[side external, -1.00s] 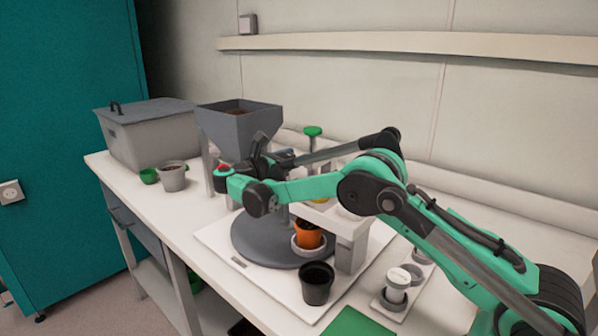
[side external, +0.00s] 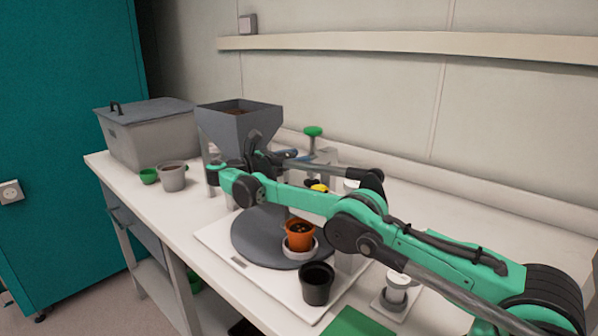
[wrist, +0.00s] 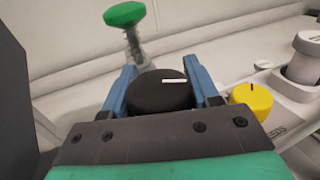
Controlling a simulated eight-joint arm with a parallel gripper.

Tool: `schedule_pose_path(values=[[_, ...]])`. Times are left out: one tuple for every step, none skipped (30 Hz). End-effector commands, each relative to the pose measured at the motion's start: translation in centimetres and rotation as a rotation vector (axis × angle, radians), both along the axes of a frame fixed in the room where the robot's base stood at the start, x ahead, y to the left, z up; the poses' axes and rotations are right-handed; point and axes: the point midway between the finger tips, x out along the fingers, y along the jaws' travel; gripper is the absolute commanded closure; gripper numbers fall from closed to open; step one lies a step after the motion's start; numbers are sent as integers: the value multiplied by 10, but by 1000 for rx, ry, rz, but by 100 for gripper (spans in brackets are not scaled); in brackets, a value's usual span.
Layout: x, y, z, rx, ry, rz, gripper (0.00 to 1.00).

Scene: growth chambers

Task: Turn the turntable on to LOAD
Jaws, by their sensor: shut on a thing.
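A round black knob (wrist: 162,90) with a white pointer line sits between my gripper's blue fingers in the wrist view. My gripper (wrist: 163,88) is shut on this knob, one finger on each side. The white line lies nearly level, on the knob's right half. No LOAD label is readable. In the side view my gripper (side external: 290,156) is beyond the turntable, and my arm hides the knob. The dark grey turntable (side external: 250,240) carries an orange pot (side external: 299,234) with dark soil, in a pale saucer at its front right.
A yellow knob (wrist: 251,101) is just right of my gripper. A green-topped post (side external: 313,131) stands behind it, and a grey hopper (side external: 238,125) rises to the left. A black pot (side external: 317,284) stands in front of the turntable. White-lidded containers (side external: 397,287) are at right.

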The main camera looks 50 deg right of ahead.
Motion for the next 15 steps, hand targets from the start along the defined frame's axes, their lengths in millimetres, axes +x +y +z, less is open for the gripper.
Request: schedule_pose_path(values=[[-2,1,0,-1,0,-14,99],[-2,1,0,-1,0,-14,99],[-2,1,0,-1,0,-14,43],[-2,1,0,-1,0,-13,34],[-2,1,0,-1,0,-13,26],[-2,1,0,-1,0,-12,15],[-2,1,0,-1,0,-12,14],[-2,1,0,-1,0,-11,14],[-2,0,0,-1,0,-11,14],[-2,0,0,-1,0,-11,14],[-2,0,0,-1,0,-10,14],[-2,0,0,0,0,-10,14],[-2,0,0,0,0,-10,14],[-2,0,0,0,0,-10,14],[-1,0,0,0,0,-9,14]])
